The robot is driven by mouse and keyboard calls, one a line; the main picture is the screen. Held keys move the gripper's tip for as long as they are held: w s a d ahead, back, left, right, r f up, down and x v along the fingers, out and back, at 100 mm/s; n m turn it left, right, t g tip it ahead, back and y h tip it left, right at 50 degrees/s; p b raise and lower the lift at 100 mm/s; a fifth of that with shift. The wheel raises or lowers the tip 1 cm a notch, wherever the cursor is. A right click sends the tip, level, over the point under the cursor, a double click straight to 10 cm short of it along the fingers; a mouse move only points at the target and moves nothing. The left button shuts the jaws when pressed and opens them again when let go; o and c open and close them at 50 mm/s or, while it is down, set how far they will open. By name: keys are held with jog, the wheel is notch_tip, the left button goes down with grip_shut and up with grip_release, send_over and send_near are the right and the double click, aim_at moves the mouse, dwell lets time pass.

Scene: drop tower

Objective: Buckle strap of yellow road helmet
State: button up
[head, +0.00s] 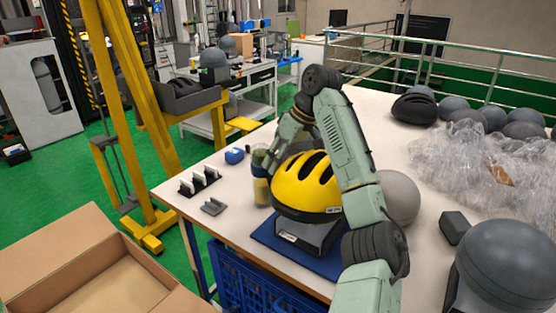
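The yellow road helmet (300,184) with black vents sits upright on a dark grey stand (306,236), which is on a blue mat (268,232) near the table's front edge. A white label shows on the helmet's lower rim. The strap and buckle cannot be made out. My arm reaches over the helmet's right side and bends down behind it. My gripper (272,160) points down at the helmet's back left. Its fingertips are small and partly hidden, so I cannot tell whether it is open or holds anything.
A yellowish cylindrical container (261,190) stands left of the helmet. A blue item (234,156) and a black rack (199,181) are farther left. A grey ball-shaped form (399,197), clear plastic wrap (480,165) and several dark helmets lie right. An open cardboard box (95,268) is at lower left.

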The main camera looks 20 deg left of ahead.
jog(key=shift+o, duration=1.1)
jog(key=v, duration=1.2)
jog(key=shift+a, duration=0.1)
